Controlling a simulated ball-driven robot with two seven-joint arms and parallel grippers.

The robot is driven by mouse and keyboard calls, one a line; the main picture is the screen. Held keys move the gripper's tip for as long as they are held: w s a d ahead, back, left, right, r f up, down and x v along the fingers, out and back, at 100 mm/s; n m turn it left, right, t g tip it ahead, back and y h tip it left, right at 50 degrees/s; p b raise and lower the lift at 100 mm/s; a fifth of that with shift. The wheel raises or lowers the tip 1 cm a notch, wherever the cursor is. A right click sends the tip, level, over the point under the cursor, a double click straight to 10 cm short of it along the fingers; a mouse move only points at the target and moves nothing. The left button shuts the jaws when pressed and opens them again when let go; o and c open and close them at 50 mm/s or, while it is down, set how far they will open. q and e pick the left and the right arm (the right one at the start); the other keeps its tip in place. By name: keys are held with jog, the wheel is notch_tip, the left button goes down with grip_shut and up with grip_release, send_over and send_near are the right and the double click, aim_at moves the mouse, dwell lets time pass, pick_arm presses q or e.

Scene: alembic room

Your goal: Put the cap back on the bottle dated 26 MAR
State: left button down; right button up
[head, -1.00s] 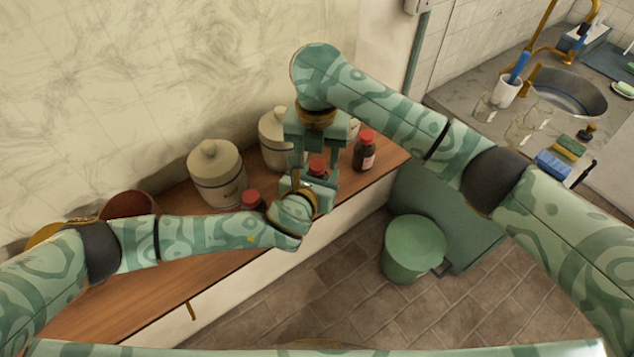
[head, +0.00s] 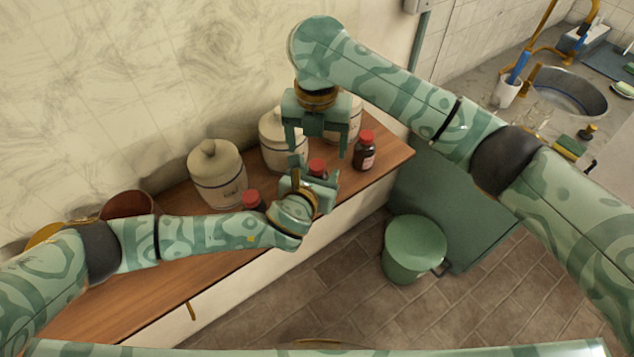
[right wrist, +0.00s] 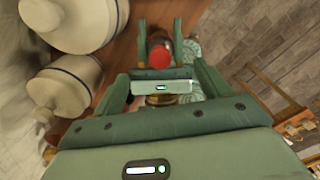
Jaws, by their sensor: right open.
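A dark bottle with a red cap on top (head: 317,167) stands upright at my left gripper (head: 314,175). In the right wrist view the red top of this bottle (right wrist: 161,56) shows between the left fingers, which close in on its sides. My right gripper (head: 317,143) is open and empty above it, fingers pointing down. Two more dark bottles with red caps stand on the shelf: one to the right (head: 364,152), one to the left (head: 252,200), partly hidden by my left arm. No date is legible.
Several cream jars stand along the wall, among them one at the left (head: 216,172) and one in the middle (head: 280,140). A brown bowl (head: 128,204) is at the far left of the wooden shelf (head: 150,290). A green bin (head: 414,248) stands on the floor.

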notch_tip(320, 180, up, 12)
jog(key=shift+f, duration=0.15)
dwell(0.3)
pick_arm(q)
jog(key=c, duration=0.7)
grip_release()
jog(key=shift+o, duration=0.2)
jog(key=p+v, duration=0.2)
jog(key=v, duration=1.4)
pick_arm(e)
notch_tip(320, 180, up, 2)
jog(key=shift+r, duration=0.1)
pick_arm(q)
jog(key=shift+s+a, duration=0.1)
jog(key=shift+s, duration=0.05)
